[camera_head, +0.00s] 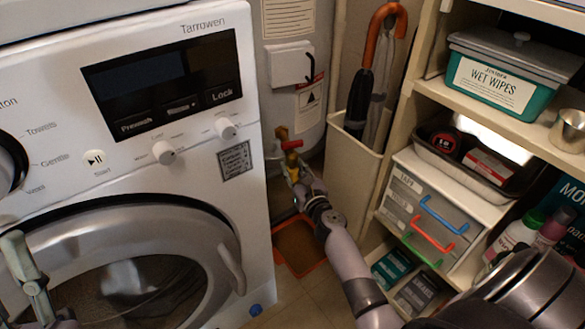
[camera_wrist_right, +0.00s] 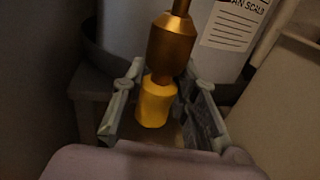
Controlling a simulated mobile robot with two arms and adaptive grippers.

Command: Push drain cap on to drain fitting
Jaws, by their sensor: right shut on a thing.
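The brass drain fitting (camera_wrist_right: 172,42) hangs down in the right wrist view, in front of the white tank. The brighter, yellow-brass drain cap (camera_wrist_right: 155,102) sits at its lower end, roughly in line with it; I cannot tell how far it is pushed on. My right gripper (camera_wrist_right: 162,88) is shut on the cap, with a finger on each side. In the head view my right gripper (camera_head: 293,176) is just below the valve with the red handle (camera_head: 292,145), and the cap is too small to make out there. My left gripper (camera_head: 28,275) is at the lower left, partly cut off; its opening is unclear.
A white washing machine (camera_head: 200,185) stands close on the left. A tall beige bin (camera_head: 350,170) with umbrellas and a loaded shelf unit (camera_head: 396,125) stand on the right. An orange-rimmed tray (camera_head: 298,247) lies on the floor below. The gap around my right arm is narrow.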

